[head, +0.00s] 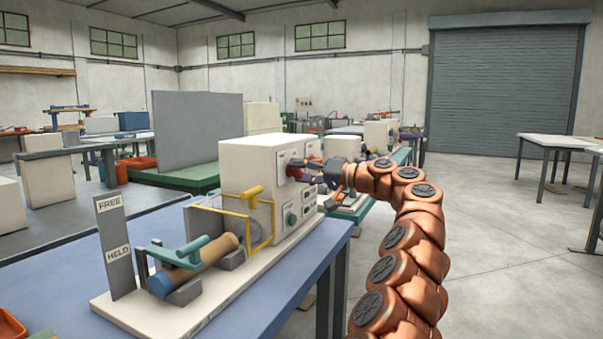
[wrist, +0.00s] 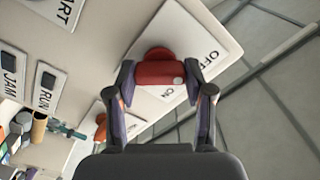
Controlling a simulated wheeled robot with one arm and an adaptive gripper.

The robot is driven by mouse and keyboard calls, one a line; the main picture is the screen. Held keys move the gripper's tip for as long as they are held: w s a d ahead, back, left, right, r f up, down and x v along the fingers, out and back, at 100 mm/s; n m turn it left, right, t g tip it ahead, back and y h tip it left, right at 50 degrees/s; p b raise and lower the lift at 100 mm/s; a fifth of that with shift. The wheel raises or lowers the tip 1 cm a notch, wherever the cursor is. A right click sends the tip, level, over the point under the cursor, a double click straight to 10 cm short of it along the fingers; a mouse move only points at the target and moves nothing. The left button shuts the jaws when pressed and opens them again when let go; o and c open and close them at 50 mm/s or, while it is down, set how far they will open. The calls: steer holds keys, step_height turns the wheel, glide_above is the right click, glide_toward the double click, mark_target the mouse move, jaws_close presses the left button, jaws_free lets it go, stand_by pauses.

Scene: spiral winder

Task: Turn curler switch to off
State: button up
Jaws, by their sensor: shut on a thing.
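The winder's cream cabinet (head: 247,165) stands on a blue table in the head view. The curler switch is a red knob (wrist: 160,68) on a white plate (wrist: 210,52) marked OFF and ON in the wrist view. The knob's white dot (wrist: 177,81) lies on the side near the ON label. My gripper (wrist: 160,82) is shut on the red knob, one finger at each side. In the head view my gripper (head: 322,172) reaches the upper part of the cabinet's right face, and the fingers and arm partly hide the knob.
A second orange-red knob (wrist: 101,127) sits on a lower plate. Panels marked RUN (wrist: 47,90), JAM (wrist: 11,70) and START are nearby. A yellow guard frame (head: 262,215) and a FREE/HELD board (head: 115,245) stand on the base. Open floor lies to the right.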

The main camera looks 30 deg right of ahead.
steer(key=o, duration=1.2)
steer(key=shift+c, duration=0.2)
steer(key=shift+s, duration=0.1)
steer(key=v, duration=1.2)
